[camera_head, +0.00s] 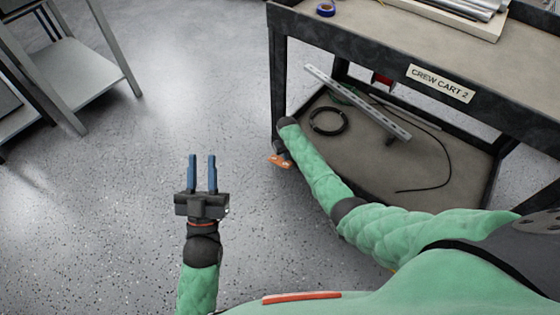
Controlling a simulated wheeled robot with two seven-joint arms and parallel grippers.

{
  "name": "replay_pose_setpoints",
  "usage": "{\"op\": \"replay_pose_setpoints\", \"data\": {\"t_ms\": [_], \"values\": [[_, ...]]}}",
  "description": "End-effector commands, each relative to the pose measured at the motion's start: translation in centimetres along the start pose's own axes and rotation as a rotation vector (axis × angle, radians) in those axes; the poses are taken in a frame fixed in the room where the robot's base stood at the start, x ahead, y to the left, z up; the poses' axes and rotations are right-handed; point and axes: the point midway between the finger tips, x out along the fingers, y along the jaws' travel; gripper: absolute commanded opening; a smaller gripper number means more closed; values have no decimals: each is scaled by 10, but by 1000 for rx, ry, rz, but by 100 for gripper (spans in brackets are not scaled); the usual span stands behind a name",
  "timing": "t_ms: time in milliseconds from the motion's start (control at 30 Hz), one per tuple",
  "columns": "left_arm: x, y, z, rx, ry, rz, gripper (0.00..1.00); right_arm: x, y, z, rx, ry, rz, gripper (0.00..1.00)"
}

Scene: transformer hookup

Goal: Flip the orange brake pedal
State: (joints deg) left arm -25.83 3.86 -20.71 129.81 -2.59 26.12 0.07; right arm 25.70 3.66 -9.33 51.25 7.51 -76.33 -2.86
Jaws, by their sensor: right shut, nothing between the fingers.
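The orange brake pedal (281,161) shows as a small orange piece low at the near left leg of the cart. My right arm reaches down to that corner, and my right gripper (279,147) is a small dark shape right at the pedal. Its fingers are mostly hidden by the wrist, and it is shut with nothing in it. I cannot tell whether it touches the pedal or which way the pedal is tilted. My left gripper (202,158) is open and empty, its two blue fingers apart above the bare floor left of the cart.
The cart (394,77) is labelled CREW CART 2. Its lower shelf holds a metal channel (357,102), a black cable coil (328,121) and a loose black cable (447,153). Blue tape (325,9) lies on top. A grey metal table (90,72) stands left. Floor between is clear.

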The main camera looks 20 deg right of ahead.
Motion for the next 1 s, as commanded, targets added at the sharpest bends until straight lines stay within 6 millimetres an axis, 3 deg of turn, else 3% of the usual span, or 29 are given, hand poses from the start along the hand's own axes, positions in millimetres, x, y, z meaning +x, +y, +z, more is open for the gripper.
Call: {"op": "replay_pose_setpoints", "data": {"t_ms": [1000], "values": [[-27, -2, 61, -17, -220, -14, 29, -6, 0, 0, 0, 0, 0, 0]]}}
